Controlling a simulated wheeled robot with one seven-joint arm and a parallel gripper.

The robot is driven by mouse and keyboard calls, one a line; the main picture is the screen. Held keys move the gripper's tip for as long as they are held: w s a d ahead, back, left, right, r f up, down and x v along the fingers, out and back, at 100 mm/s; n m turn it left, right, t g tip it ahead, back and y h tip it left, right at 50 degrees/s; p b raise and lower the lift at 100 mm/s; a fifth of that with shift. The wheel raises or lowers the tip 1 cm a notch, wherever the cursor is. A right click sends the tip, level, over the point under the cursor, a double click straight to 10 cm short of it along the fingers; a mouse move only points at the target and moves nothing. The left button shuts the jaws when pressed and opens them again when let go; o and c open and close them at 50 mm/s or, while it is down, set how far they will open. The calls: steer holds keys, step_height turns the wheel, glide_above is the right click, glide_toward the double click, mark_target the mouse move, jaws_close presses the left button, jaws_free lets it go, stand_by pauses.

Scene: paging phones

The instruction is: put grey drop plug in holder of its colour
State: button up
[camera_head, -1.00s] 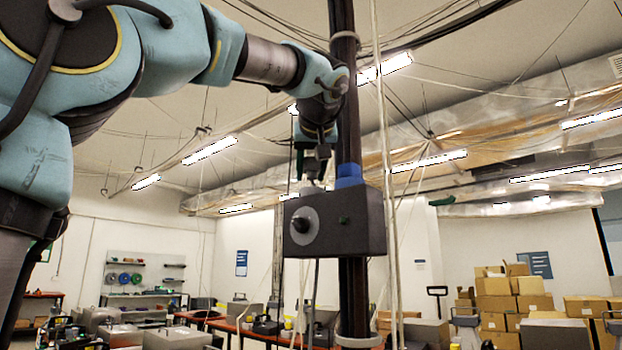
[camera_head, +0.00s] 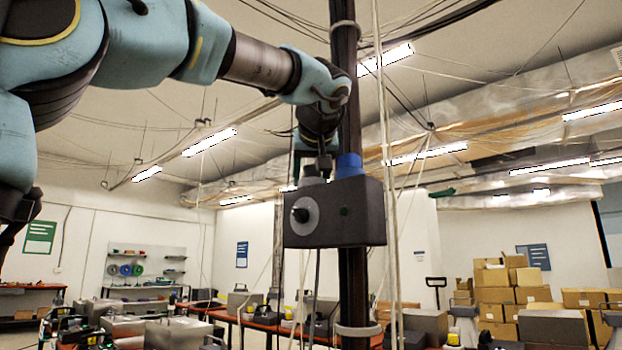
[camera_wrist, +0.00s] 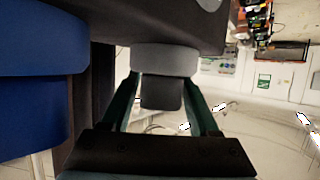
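A dark control box (camera_head: 335,212) is fixed to a dark post. On its top stand a grey collar-like holder (camera_head: 312,172) and, right of it, a blue holder (camera_head: 348,166). In the wrist view the grey holder (camera_wrist: 165,60) is ahead and the blue holder (camera_wrist: 40,58) is large at the left. A dark plug body (camera_wrist: 160,94) meets the grey holder, apparently in it; how deep it sits is hidden. My gripper (camera_wrist: 163,80) has its green fingers on either side of the plug body, tips at the grey holder. Whether they touch the plug is unclear.
Thin cables hang beside the post (camera_head: 354,285) and below the box. A collar (camera_head: 357,330) rings the post lower down. Cardboard boxes (camera_head: 500,290) stand far back at the right, red-edged benches (camera_head: 262,322) at the back. The air left of the box is clear.

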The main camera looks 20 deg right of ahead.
steer(key=shift+o, duration=0.7)
steer(key=shift+s+r+p, duration=0.1)
steer(key=shift+r+p, duration=0.3)
steer(key=b+v, duration=0.4)
steer(key=v, duration=0.7)
steer(key=shift+s+b, duration=0.35)
steer(key=shift+a, duration=0.1)
